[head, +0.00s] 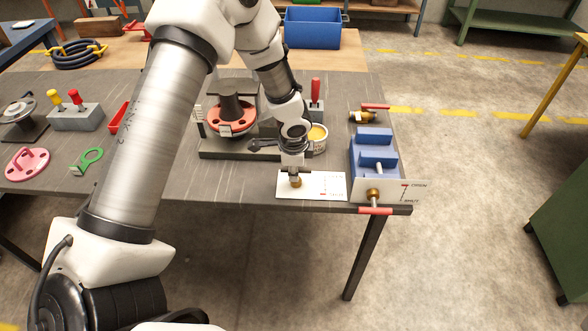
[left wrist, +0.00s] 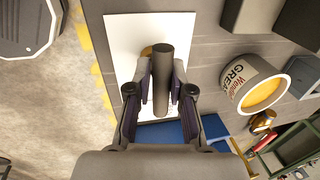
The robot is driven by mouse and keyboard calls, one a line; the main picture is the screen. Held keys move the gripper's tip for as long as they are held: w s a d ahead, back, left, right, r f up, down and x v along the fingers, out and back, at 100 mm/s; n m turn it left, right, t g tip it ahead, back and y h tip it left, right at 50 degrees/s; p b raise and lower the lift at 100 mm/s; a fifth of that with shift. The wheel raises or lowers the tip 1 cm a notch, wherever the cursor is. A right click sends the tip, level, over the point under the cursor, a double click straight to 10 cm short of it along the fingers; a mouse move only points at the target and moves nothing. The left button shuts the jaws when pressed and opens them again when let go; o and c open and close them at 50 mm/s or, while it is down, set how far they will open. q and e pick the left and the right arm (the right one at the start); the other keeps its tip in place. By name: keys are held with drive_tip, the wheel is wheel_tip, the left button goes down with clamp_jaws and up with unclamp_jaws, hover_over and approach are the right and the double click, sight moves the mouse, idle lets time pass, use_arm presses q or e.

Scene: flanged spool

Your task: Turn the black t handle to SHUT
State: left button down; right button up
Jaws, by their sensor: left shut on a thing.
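My left gripper (head: 295,176) reaches down to a white label plate (head: 325,187) at the table's front edge. In the left wrist view its two fingers (left wrist: 162,84) are closed on the black T handle (left wrist: 163,72), a dark round bar. The bar runs lengthwise between the fingers over the white plate (left wrist: 122,38). A bit of brass fitting (left wrist: 146,51) shows beside the bar. In the head view the gripper hides most of the handle, and the plate's small lettering is hard to read. My right gripper is in neither view.
Right of the plate is a second valve with a red T handle (head: 375,211) and an OPEN/SHUT plate (head: 407,191), by a blue block (head: 366,176). A labelled can (head: 319,146) stands close behind my gripper. A spool (head: 232,112) on its base is further left.

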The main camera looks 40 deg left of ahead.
use_arm(q)
drive_tip(key=shift+w, duration=0.1)
drive_tip(key=c, duration=1.1)
unclamp_jaws()
drive_tip(key=r, duration=0.4)
drive_tip(key=s+r, duration=0.1)
drive_tip(key=r, duration=0.2)
drive_tip(key=s+d+r, duration=0.1)
drive_tip(key=r, duration=0.3)
drive_tip(key=shift+d+r, duration=0.1)
drive_tip(key=shift+r, duration=0.25)
